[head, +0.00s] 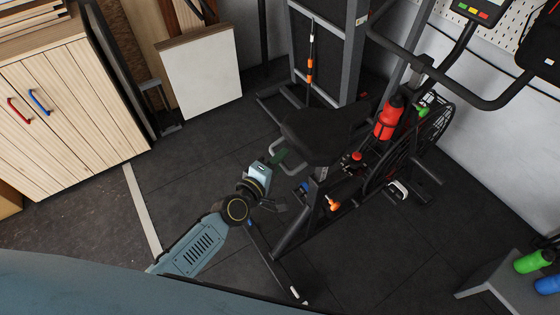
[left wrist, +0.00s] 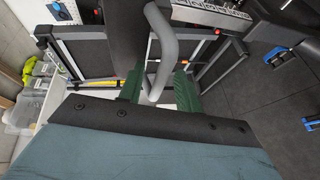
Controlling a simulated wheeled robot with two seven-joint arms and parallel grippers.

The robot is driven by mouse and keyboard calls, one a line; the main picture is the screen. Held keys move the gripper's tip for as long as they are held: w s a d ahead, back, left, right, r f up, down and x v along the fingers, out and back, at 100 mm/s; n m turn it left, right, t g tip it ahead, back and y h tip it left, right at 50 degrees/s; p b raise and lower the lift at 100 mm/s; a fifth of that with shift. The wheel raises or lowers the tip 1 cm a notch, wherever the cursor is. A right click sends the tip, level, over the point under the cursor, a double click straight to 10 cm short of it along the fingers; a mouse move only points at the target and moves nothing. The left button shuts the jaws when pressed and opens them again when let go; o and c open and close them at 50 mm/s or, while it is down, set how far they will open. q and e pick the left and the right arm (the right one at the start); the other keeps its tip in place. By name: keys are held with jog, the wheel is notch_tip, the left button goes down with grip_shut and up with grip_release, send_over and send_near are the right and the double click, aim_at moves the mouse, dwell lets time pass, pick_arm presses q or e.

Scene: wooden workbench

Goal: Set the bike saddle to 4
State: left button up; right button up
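The bike saddle (head: 322,130) is a wide black seat on the exercise bike in the middle of the head view. A grey looped handle (head: 290,164) sticks out beside it on the left, and it shows large in the left wrist view (left wrist: 163,50). My left gripper (head: 278,156) has green fingers and is at this loop. In the left wrist view the fingers (left wrist: 158,92) stand apart on both sides of the loop's lower end, with gaps visible. Below the saddle are a blue knob (head: 303,187) and an orange knob (head: 333,204). My right gripper is not in view.
A red bottle (head: 387,120) sits on the bike frame, ahead of the saddle. A wooden cabinet (head: 60,115) and a white panel (head: 202,75) stand at the left. A grey bench (head: 510,290) is at lower right. The dark floor left of the bike is clear.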

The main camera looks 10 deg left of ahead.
pick_arm(q)
jog(key=shift+w+d, duration=0.1)
jog(key=shift+w, duration=0.2)
grip_shut()
jog(key=shift+f, duration=0.1)
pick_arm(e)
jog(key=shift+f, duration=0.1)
